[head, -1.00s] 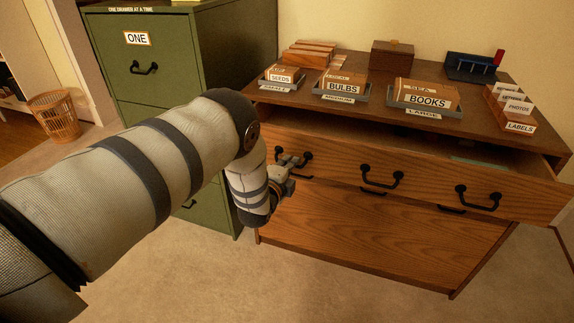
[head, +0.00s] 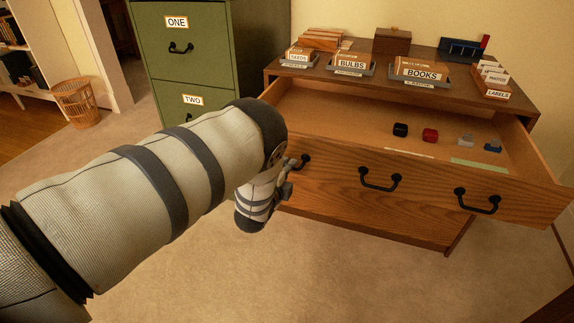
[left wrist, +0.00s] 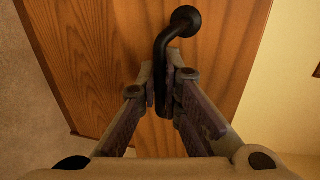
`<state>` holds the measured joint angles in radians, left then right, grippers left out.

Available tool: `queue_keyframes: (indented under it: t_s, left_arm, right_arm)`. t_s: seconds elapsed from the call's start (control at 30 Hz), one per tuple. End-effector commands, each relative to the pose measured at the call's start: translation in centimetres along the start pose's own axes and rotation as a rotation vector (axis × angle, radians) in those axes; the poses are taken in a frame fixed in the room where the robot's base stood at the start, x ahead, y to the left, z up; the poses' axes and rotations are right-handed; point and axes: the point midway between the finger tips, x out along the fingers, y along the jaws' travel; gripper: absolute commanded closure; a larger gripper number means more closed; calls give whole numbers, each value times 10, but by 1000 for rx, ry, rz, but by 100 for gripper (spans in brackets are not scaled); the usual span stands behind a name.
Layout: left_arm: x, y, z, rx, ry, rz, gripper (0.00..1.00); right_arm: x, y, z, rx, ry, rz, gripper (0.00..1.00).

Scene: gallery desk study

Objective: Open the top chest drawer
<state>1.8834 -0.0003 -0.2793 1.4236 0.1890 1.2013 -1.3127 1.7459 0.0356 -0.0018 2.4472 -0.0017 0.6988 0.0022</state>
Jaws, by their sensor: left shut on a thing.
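The wooden chest's top drawer (head: 430,190) stands well out from the chest (head: 512,107), with its inside in view. Its front carries black handles, a left one (head: 304,161), a middle one (head: 380,180) and a right one (head: 477,202). My left gripper (head: 289,176) is at the left handle, partly hidden by my arm in the head view. In the left wrist view my left gripper (left wrist: 165,100) is shut on the black handle (left wrist: 178,30), with a finger on each side of it. My right gripper is not in view.
The drawer holds a black item (head: 400,130), a red item (head: 430,135) and blue and grey items. Labelled card trays, such as BOOKS (head: 421,72), stand on the chest top. A green cabinet (head: 185,70) stands at left. Carpet (head: 330,275) in front is clear.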

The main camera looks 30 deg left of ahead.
Motion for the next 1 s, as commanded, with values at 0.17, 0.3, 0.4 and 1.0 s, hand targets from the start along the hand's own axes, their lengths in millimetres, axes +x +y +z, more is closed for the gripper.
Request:
queue_keyframes:
  t_s: [0.17, 0.3, 0.4, 1.0]
  left_arm:
    - [-1, -1, -1, 0, 2, -3, 100]
    - [-2, -1, -1, 0, 2, -3, 100]
    - [-2, -1, -1, 0, 2, -3, 100]
    - [-5, 0, 0, 0, 1, 0, 73]
  right_arm:
    - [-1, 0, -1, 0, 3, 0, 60]
    - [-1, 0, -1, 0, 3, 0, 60]
    - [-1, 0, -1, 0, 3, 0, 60]
    - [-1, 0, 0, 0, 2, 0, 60]
